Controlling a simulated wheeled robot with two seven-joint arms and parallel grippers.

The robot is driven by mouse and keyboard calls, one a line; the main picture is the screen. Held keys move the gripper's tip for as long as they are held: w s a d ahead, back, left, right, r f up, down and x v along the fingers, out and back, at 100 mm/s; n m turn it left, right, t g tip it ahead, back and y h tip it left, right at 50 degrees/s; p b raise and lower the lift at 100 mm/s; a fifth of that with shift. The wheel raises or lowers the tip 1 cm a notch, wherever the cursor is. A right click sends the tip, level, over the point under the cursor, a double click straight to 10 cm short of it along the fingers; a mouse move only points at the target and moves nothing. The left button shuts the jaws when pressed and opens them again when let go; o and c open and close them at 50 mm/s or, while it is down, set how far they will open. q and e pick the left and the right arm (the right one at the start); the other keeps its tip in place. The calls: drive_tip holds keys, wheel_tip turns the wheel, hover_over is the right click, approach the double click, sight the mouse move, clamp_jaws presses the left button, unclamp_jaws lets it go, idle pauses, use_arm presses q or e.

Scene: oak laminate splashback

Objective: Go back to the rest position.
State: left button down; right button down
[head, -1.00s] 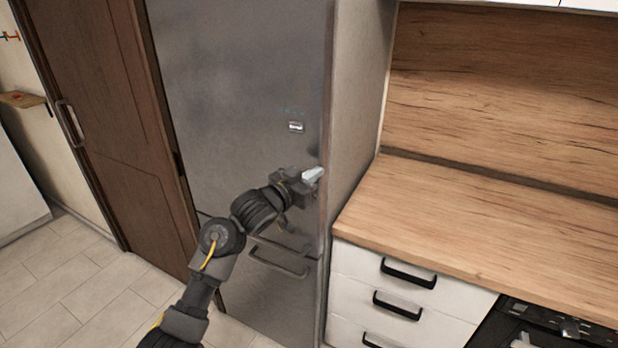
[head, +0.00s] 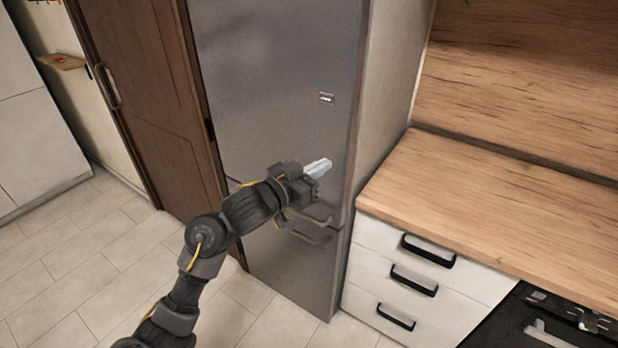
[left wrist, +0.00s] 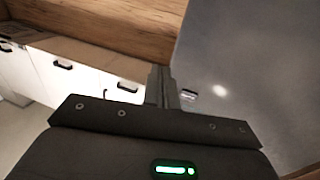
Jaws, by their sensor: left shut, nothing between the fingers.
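My left gripper (head: 318,167) is in front of the steel fridge (head: 275,75), with its light fingertips together and nothing between them. In the head view it overlaps the fridge front near the door handles (head: 308,228); I cannot tell the exact gap. In the left wrist view the shut fingers (left wrist: 162,88) point toward the fridge's grey surface (left wrist: 240,70) and the counter edge. The fridge doors look shut. My right gripper is in neither view.
A wooden worktop (head: 490,200) with white drawers (head: 425,240) stands right of the fridge. A black oven (head: 545,320) is at the lower right. A brown door (head: 150,100) is on the left. Tiled floor (head: 75,260) is clear at the lower left.

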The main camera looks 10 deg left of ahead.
use_arm(q)
drive_tip(key=v, duration=0.3)
drive_tip(key=shift+s+f, duration=0.1)
drive_tip(key=shift+s, duration=0.35)
drive_tip(key=shift+w+d, duration=0.1)
